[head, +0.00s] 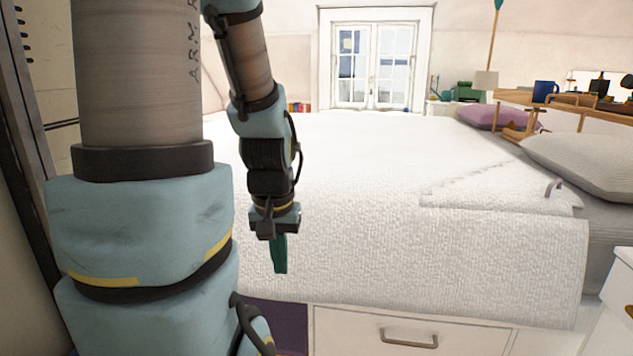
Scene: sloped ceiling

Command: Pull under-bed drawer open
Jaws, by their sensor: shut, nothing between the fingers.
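The under-bed drawer (465,344) has a white front and sits below the bed's overhanging white cover. It looks closed, and its lower part is cut off by the picture's edge. Its metal bar handle (408,339) shows at the bottom of the view, right of the middle. My gripper (279,256) points down in front of the bed's side, up and to the left of the handle. Its green fingers are together with nothing between them, and it is apart from the drawer and the handle.
The bed (350,180) with its white cover fills the middle. A white cabinet (617,300) stands at the right edge, near the drawer. A dark purple panel (283,322) is left of the drawer.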

